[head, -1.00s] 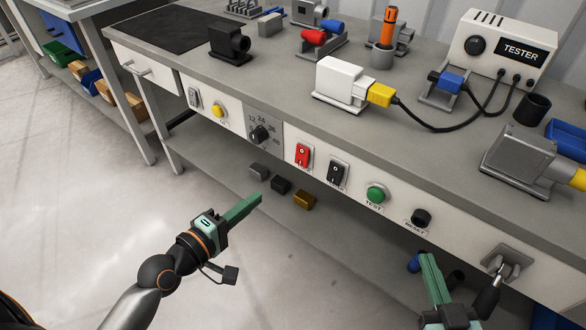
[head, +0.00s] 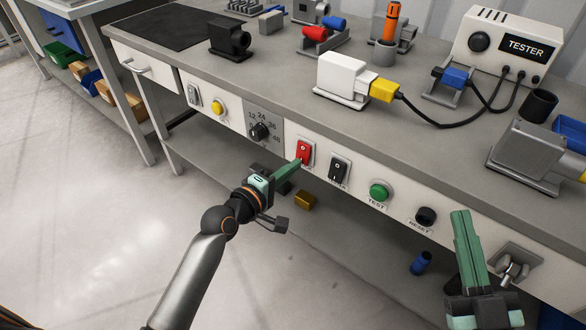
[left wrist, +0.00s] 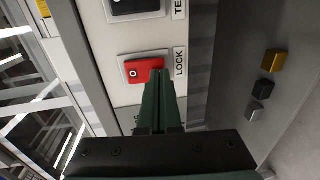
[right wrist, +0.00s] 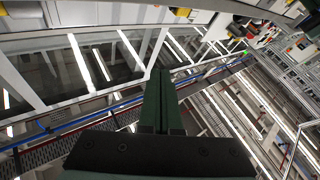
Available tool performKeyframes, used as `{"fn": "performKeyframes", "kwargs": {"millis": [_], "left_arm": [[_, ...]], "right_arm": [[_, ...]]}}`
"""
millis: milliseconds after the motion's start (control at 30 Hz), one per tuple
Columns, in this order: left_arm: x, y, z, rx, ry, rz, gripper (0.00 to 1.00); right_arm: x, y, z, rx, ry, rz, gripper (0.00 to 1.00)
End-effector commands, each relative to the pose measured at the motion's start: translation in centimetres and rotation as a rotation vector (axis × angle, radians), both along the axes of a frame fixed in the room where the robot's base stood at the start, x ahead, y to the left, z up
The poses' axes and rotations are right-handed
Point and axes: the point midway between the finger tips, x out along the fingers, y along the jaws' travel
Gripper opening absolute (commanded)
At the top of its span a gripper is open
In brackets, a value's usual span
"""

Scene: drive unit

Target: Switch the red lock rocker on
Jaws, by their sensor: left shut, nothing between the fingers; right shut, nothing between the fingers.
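The red lock rocker (head: 305,150) sits in a pale frame on the bench's front panel, between the dial and a black rocker. In the left wrist view the red rocker (left wrist: 145,69) shows an "O" mark beside the label LOCK (left wrist: 180,62). My left gripper (head: 299,163) is shut and empty, its tips at the lower part of the red rocker; they cover part of it in the left wrist view. I cannot tell whether they touch it. My right gripper (head: 461,214) is shut and empty, in front of the panel's right part, near the reset button.
The panel also carries a black rocker (head: 339,169), a green TEST button (head: 379,192), a black RESET button (head: 426,216), a dial (head: 259,131) and a yellow button (head: 217,107). A toggle lever (head: 511,270) is close to my right gripper. The floor in front is clear.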

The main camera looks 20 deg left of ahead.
Motion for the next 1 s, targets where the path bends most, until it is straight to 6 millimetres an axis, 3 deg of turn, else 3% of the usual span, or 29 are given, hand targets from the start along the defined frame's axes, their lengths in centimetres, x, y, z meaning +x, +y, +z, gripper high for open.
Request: {"fn": "performKeyframes", "kwargs": {"millis": [200,567,733,767,1000], "left_arm": [[0.6,-0.2,-0.1,0.000,0.000,0.000,0.00],[0.6,-0.3,-0.3,-0.002,-0.007,-0.001,0.00],[1.1,-0.5,-1.1,-0.018,-0.057,-0.003,0.00],[1.0,-0.5,-0.4,-0.019,-0.055,-0.003,0.00],[1.0,-0.4,-0.2,-0.018,-0.053,-0.002,0.00]], "right_arm": [[-0.4,0.1,0.9,-0.001,-0.042,0.008,0.00],[-0.4,0.1,0.7,0.000,-0.050,0.009,0.00],[-2.8,0.7,3.9,0.006,-0.252,0.056,0.00],[-2.5,0.7,4.2,0.006,-0.235,0.051,0.00],[-2.5,0.6,4.3,0.006,-0.234,0.051,0.00]]}}
